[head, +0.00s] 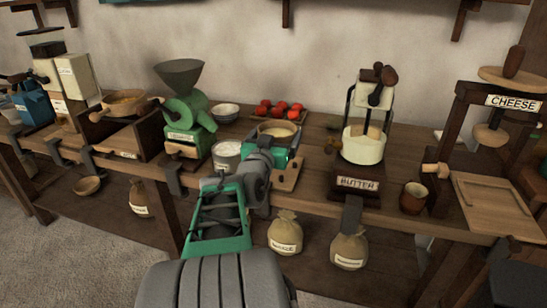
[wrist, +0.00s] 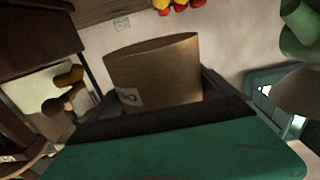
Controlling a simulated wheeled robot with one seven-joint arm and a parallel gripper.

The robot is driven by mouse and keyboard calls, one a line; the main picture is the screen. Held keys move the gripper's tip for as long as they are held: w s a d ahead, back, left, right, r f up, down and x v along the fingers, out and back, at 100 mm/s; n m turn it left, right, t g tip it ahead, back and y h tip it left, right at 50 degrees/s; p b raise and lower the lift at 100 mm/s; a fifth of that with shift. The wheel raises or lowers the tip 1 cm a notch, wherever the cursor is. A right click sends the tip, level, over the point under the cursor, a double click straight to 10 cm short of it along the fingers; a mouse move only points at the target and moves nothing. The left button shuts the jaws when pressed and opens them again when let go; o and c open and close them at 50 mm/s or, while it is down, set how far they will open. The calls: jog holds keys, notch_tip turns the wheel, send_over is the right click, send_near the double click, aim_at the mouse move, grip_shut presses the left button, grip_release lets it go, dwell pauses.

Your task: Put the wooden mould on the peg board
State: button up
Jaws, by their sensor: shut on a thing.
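My gripper (head: 272,146) is over the workbench in the middle of the head view, shut on the wooden mould. The mould (wrist: 152,72) is a plain brown, round-sided wooden piece with a small pale label, held between the dark finger pads in the wrist view. In the head view its round pale top (head: 277,128) shows just beyond the gripper. A small light wooden board (head: 289,178) with dark spots lies at the bench's front edge, just right of the gripper; I cannot tell if it is the peg board. My arm hides part of the bench there.
A green grain mill (head: 187,112) and a white tub (head: 227,155) stand left of the gripper. A tray of red fruit (head: 279,111) lies behind it. The butter churn (head: 363,147), a brown cup (head: 413,197) and the cheese press (head: 500,115) stand to the right.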

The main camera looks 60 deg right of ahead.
jog(key=w+d+f, duration=0.1)
jog(key=f, duration=0.1)
jog(key=w+d+f+b, duration=0.1)
jog(key=d+f, duration=0.1)
jog(key=w+d+f, duration=0.1)
jog(key=f, duration=0.1)
jog(key=shift+w+d, duration=0.25)
jog(key=shift+d, duration=0.1)
jog(key=shift+f+b, duration=0.55)
jog(key=shift+f, duration=1.15)
jog(key=o, duration=1.6)
jog(key=shift+f, duration=0.15)
jog(key=shift+c, duration=0.2)
jog(key=shift+o, duration=0.6)
jog(key=shift+r, duration=0.2)
jog(key=shift+a, duration=0.2)
jog(key=a, duration=0.3)
jog(key=s+a, duration=0.1)
jog(key=a, duration=0.3)
jog(key=s+a, duration=0.1)
jog(key=a, duration=0.3)
jog(key=shift+a, duration=0.25)
jog(key=shift+w, duration=0.1)
